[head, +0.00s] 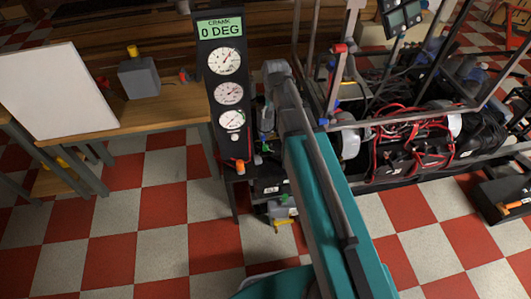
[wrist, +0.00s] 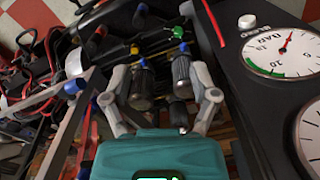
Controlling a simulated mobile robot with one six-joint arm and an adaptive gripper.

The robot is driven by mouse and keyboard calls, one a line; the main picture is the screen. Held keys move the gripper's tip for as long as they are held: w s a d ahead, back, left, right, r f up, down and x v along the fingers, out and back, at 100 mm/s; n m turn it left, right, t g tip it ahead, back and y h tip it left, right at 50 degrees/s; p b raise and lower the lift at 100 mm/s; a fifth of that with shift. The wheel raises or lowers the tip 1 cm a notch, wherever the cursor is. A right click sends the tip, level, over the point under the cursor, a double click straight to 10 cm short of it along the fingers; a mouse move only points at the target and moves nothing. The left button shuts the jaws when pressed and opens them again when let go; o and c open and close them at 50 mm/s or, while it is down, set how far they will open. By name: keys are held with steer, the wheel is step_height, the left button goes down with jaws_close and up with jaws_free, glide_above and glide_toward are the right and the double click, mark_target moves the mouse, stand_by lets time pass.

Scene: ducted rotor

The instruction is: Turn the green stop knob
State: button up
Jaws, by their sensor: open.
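A small green knob (wrist: 178,32) shows in the wrist view, just beyond my fingertips and slightly right of centre, among dark parts. A green spot, likely the same knob (head: 257,160), shows in the head view to the right of the gauge panel's foot. My gripper (wrist: 161,64) is open, with two dark finger pads apart and nothing clearly held between them. The green knob looks ahead of the pads; I cannot tell the distance, and no contact shows. In the head view my arm hides most of the gripper.
A black gauge panel (head: 228,70) reading CRANK 0 DEG stands left of my arm; in the wrist view its dials are close on the right. Yellow (wrist: 134,50) and blue (wrist: 142,9) caps lie near the green knob. A wired engine (head: 410,145) and metal frame are on the right.

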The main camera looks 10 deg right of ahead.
mark_target(266, 146)
steer(key=w+f+m+b, duration=0.2)
steer(key=w+f+b, duration=0.4)
steer(key=f+b, duration=0.3)
steer(key=w+f+m+b, duration=0.2)
steer(key=w+f+b, duration=0.5)
steer(key=f+b, duration=0.2)
steer(key=shift+a+f, duration=0.3)
steer(key=shift+f, duration=0.4)
step_height(266, 146, down, 14)
steer(key=b, duration=1.3)
steer(key=shift+r+b, duration=0.15)
steer(key=shift+b, duration=0.2)
jaws_close()
